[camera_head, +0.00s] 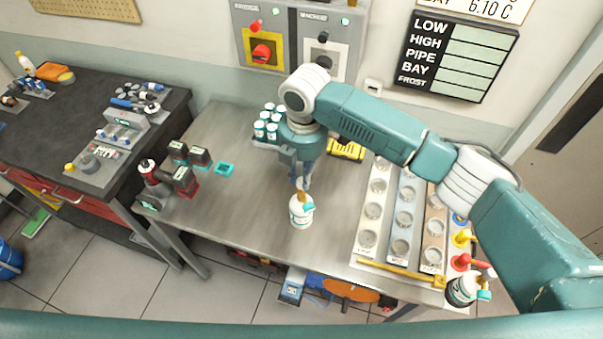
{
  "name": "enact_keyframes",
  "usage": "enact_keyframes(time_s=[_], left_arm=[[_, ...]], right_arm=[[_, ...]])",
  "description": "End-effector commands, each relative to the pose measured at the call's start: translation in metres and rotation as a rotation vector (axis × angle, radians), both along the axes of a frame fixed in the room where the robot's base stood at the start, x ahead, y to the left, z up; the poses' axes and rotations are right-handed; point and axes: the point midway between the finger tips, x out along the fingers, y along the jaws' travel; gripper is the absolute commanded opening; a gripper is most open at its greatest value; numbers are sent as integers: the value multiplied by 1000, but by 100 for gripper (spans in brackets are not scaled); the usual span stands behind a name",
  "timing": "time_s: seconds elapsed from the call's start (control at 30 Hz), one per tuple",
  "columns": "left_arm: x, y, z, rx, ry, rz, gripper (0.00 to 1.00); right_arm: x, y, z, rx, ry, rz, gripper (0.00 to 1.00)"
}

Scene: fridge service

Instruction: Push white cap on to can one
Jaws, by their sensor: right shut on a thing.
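A white can (301,215) with a teal patch near its top stands about upright on the grey metal table, close to the middle of its front edge. It carries no number that I can read. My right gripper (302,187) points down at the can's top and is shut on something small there. The fingertips and a tan patch cover this spot, so I cannot tell a white cap apart from the can's white top. My left gripper is not in view.
Several white-and-teal vials (266,130) stand at the back. Table between is clear.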

Motion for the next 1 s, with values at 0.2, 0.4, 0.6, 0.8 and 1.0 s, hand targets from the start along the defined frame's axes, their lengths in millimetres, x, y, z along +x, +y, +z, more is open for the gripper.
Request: enact_keyframes(time_s=[0.2,0.4,0.6,0.8,1.0], left_arm=[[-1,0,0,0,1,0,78],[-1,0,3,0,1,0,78],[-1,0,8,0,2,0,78],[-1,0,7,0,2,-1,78],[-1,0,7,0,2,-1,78]], right_arm=[[0,0,0,0,0,0,8],[0,0,1,0,0,0,8],[0,0,1,0,-1,0,8],[0,0,0,0,-1,0,8],[0,0,0,0,0,0,8]])
